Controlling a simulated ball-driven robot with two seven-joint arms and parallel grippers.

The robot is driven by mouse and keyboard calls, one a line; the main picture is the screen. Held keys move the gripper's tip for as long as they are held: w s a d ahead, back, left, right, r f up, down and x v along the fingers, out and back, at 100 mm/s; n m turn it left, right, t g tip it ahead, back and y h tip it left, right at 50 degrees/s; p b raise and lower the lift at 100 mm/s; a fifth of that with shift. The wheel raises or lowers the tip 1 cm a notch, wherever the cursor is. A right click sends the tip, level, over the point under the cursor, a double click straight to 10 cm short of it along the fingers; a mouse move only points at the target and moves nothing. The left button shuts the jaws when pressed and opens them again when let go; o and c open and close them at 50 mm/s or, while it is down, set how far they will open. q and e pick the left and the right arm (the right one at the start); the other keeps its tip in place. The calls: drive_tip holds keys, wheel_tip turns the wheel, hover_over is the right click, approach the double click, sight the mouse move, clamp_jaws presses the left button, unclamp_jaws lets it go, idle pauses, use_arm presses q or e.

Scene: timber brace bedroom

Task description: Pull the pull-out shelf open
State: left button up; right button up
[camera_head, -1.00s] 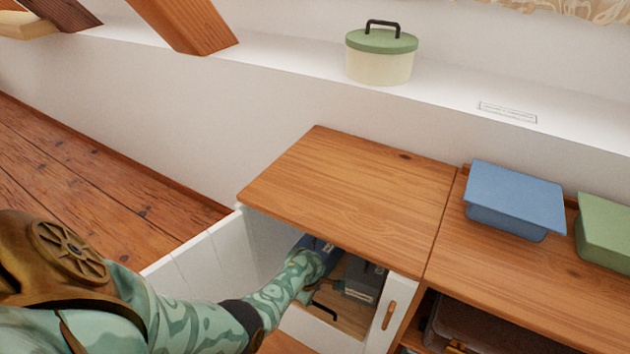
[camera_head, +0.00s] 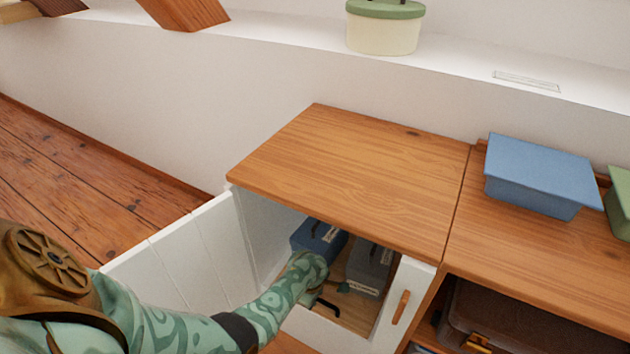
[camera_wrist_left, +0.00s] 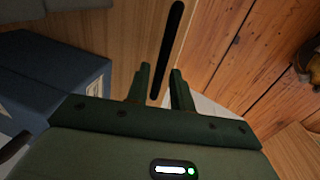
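The pull-out shelf (camera_head: 352,318) is a wooden board low inside the open white cabinet. A black bar handle (camera_head: 328,305) shows at its front; in the left wrist view the handle (camera_wrist_left: 172,35) is a dark bar against the wood. My left gripper (camera_head: 338,288) reaches into the cabinet close to the handle. In the left wrist view the gripper's two fingers (camera_wrist_left: 160,72) stand apart, with the handle's near end appearing between them. I cannot tell whether they touch it. My right gripper is not in view.
A blue box (camera_head: 318,238) and a grey box (camera_head: 370,268) are inside the cabinet. A white door (camera_head: 190,250) stands open at left, and a white front with a wooden handle (camera_head: 401,306) is at right. The wooden top (camera_head: 350,175) above is bare.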

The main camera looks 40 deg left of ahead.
use_arm(q)
clamp_jaws()
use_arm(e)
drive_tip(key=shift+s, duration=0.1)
